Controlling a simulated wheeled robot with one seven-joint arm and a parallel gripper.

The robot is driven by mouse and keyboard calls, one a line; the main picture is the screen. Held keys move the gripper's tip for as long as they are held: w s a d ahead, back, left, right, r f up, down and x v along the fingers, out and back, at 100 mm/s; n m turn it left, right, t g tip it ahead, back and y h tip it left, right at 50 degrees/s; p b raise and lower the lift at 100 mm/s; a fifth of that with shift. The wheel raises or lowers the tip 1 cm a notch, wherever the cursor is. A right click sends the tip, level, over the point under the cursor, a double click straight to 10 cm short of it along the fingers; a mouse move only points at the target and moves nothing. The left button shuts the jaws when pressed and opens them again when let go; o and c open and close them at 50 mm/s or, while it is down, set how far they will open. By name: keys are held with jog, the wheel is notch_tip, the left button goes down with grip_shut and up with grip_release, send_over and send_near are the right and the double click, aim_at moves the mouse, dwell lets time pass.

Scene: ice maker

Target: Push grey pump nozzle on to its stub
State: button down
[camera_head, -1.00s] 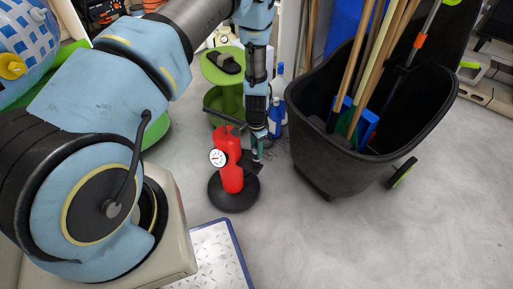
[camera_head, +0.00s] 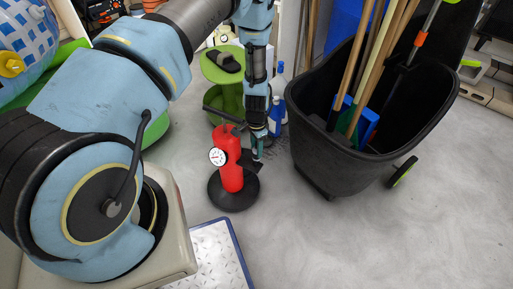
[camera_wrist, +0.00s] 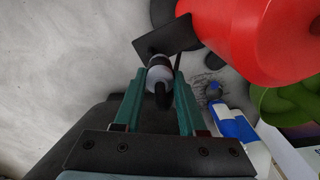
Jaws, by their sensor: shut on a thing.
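The red pump (camera_head: 230,172) with a white gauge (camera_head: 217,157) stands upright on its round black base (camera_head: 234,198) on the floor. My gripper (camera_head: 257,150) is just to its right. In the wrist view, my gripper's teal fingers (camera_wrist: 160,80) are shut on the grey nozzle (camera_wrist: 159,72), which has a dark curved end toward the camera. A black plate (camera_wrist: 165,37) lies just beyond the nozzle, close to the red body (camera_wrist: 262,40). The stub is hidden, and I cannot tell whether the nozzle touches it.
A black bin (camera_head: 345,160) with several long handles stands close to the right. Blue bottles (camera_head: 276,112) and a green stool (camera_head: 222,66) are behind the pump. A metal-topped platform (camera_head: 215,255) is in front. Floor is clear at front right.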

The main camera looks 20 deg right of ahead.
jog(key=shift+s+a+f+b, duration=0.1)
jog(key=shift+f+b, duration=0.5)
jog(key=shift+f, duration=0.45)
jog(key=shift+c, duration=2)
grip_release()
jog(key=shift+r, duration=0.15)
notch_tip(320, 180, up, 11)
jog(key=shift+f+p, duration=0.2)
jog(key=shift+p, duration=0.25)
